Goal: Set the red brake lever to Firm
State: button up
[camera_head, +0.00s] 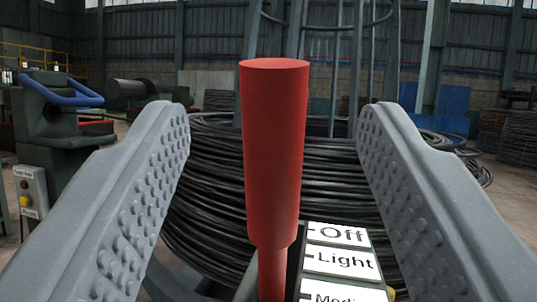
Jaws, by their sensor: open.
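The red brake lever (273,150) stands nearly upright in the middle of the view, with a thick grip on a thinner stem. Its lower end runs out of the bottom of the frame. My gripper (275,135) is open, with one studded grey jaw on each side of the lever's grip and a gap on both sides. Neither jaw appears to touch it. To the right of the stem, a label plate (341,262) reads Off, Light, and a partly cut third label starting "Medi". No Firm label is in view.
A large coil of dark wire (215,195) on a stand lies behind the lever. At left is a dark green machine (60,135) with a blue handle (62,92) and a small button box (30,192). The hall floor is open farther back.

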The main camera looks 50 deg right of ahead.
jog(key=shift+s+a, duration=1.2)
